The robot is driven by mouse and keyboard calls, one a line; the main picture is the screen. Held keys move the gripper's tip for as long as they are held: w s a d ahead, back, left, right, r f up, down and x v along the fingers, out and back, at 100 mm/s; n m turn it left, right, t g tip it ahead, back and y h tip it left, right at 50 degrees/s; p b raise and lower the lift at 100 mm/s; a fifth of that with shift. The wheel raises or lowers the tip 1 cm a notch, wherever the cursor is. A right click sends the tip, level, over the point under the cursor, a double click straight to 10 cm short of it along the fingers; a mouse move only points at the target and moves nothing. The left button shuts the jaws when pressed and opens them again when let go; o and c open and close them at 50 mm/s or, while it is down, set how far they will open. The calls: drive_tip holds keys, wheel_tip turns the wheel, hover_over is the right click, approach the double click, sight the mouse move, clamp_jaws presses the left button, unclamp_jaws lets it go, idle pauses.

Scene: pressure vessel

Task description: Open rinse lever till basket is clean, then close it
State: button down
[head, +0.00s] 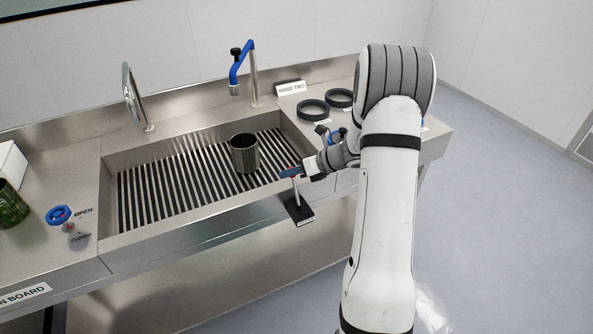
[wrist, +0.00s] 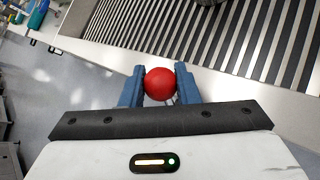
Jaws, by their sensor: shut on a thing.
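The rinse lever (head: 296,191) stands at the sink's front edge, a thin rod on a black base plate with a small label. Its red ball knob (wrist: 160,83) sits between the two blue fingers of my gripper (wrist: 160,88), which are shut on it. In the head view my gripper (head: 290,172) hides most of the knob. The basket (head: 244,153), a dark metal cylinder, stands upright on the slatted sink grate, left of my gripper. I cannot tell whether its surface is clean. No water flow is visible.
A blue-handled tap (head: 240,65) and a curved steel tap (head: 131,95) stand behind the sink (head: 175,228). Two black rings (head: 312,110) lie on the right counter. A blue valve wheel (head: 59,215) with OPEN and CLOSE labels is at left, near a green cylinder (head: 11,205).

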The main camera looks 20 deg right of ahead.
drive_tip(key=c, duration=1.6)
unclamp_jaws()
drive_tip(key=shift+w, duration=0.1)
drive_tip(key=o, duration=0.3)
drive_tip(key=shift+w+a+f, duration=0.1)
drive_tip(key=shift+w+a, duration=0.05)
drive_tip(key=shift+o, duration=0.9)
drive_tip(key=v, duration=0.8)
drive_tip(key=shift+b, duration=0.45)
